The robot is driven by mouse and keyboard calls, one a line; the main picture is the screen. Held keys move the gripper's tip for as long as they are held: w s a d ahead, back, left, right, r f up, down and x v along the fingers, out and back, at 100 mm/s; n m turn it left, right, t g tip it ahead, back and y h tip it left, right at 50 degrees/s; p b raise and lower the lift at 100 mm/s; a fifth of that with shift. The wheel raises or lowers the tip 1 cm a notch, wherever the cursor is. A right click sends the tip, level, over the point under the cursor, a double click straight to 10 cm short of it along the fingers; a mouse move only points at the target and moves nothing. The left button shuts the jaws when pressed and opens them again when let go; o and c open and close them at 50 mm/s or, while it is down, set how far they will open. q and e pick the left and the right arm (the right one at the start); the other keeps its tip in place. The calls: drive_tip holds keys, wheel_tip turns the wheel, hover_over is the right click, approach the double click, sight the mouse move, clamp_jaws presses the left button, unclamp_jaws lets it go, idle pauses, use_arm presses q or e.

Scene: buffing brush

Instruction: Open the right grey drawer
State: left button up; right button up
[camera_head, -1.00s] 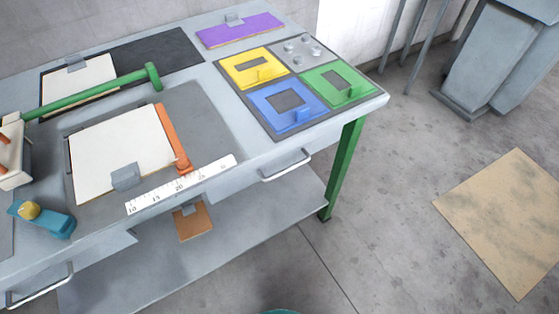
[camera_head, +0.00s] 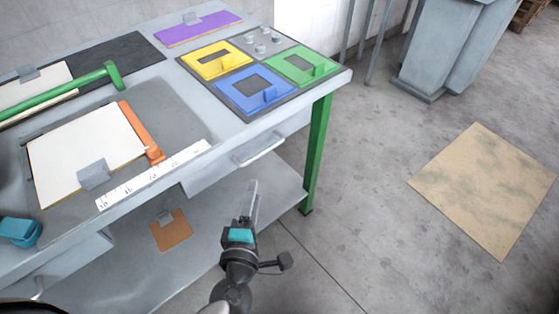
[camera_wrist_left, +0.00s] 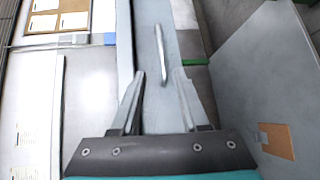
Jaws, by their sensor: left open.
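The right grey drawer (camera_head: 212,174) is shut under the right part of the grey workbench. Its pale bar handle (camera_head: 259,149) sticks out from the front. My left gripper (camera_head: 252,196) is just below the handle in the head view, apart from it, pointing up toward it. In the left wrist view, the open, empty left gripper (camera_wrist_left: 160,76) has a finger on each side, and the handle (camera_wrist_left: 160,55) runs lengthwise in line with the gap between them. The drawer front (camera_wrist_left: 147,22) lies behind it. My right gripper is not in view.
Yellow, blue and green framed plates (camera_head: 250,92) lie on the bench top (camera_head: 190,109) above the drawer. A green leg (camera_head: 317,150) stands right of the drawer. A lower shelf (camera_head: 200,237) holds a brown clipboard (camera_head: 171,231).

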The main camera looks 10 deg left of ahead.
use_arm(q)
drive_tip(key=n, duration=0.1)
drive_tip(key=b, duration=0.1)
approach(263, 154)
drive_tip(key=w, duration=0.3)
drive_tip(key=shift+w+a+f+b, duration=0.15)
drive_tip(key=shift+w+f+b, duration=0.15)
drive_tip(key=shift+w, duration=1)
drive_tip(key=shift+w+a+f+b, duration=0.15)
drive_tip(key=shift+w+f+b, duration=0.2)
drive_tip(key=shift+w, duration=0.95)
drive_tip(key=shift+w+a+f+b, duration=0.15)
drive_tip(key=shift+w+f+b, duration=0.15)
drive_tip(key=shift+w, duration=0.95)
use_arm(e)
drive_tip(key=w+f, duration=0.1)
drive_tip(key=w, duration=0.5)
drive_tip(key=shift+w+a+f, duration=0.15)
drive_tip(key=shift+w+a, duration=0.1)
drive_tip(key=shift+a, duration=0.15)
use_arm(q)
clamp_jaws()
